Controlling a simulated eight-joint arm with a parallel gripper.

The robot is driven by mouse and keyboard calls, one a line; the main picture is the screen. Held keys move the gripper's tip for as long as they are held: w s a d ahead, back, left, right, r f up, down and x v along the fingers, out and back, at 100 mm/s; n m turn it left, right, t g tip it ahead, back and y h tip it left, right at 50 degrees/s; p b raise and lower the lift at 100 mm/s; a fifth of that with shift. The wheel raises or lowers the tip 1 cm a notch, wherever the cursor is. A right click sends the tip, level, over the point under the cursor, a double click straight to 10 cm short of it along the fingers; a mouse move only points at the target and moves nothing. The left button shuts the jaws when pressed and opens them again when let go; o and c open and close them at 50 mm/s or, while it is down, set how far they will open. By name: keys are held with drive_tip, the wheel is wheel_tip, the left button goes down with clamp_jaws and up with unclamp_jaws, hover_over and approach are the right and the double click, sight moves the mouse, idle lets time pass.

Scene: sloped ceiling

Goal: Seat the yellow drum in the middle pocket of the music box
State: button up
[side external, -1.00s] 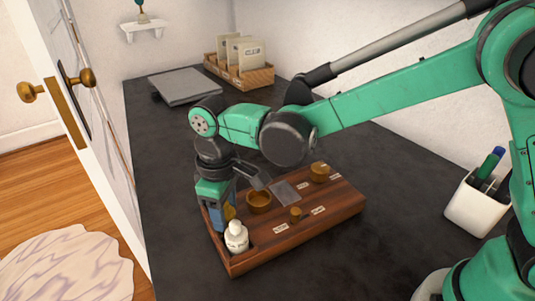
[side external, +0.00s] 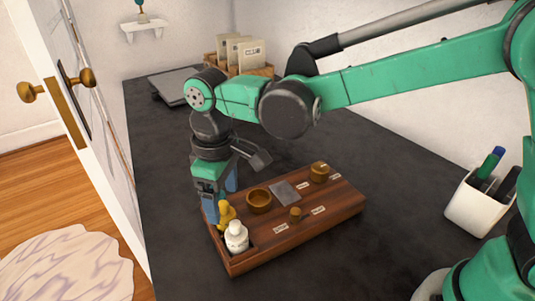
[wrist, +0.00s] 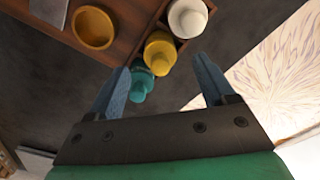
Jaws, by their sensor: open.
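The yellow drum (side external: 226,214), a bottle-like piece with a narrower top, stands roughly upright at the left end of the wooden music box (side external: 320,211). In the wrist view the yellow drum (wrist: 159,52) sits in the row between a white bottle (wrist: 187,17) and a teal piece (wrist: 141,86), at the middle place. I cannot see whether its base is fully down. My gripper (side external: 217,198) is open just above the drum, with nothing held. In the wrist view its blue fingers (wrist: 163,78) stand apart on either side of the row.
A white pen holder (side external: 481,203) stands right. Dark counter between is clear. The door is left.

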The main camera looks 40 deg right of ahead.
sight(224, 203)
wheel_tip(224, 203, up, 8)
drive_tip(key=s+d+f+m+t, duration=0.2)
drive_tip(key=s+d+m+t, duration=0.1)
drive_tip(key=d, duration=0.6)
drive_tip(key=s+d+f+m+t, duration=0.2)
drive_tip(key=s+d+m+t, duration=0.2)
drive_tip(key=d, duration=0.6)
drive_tip(key=shift+m, duration=0.4)
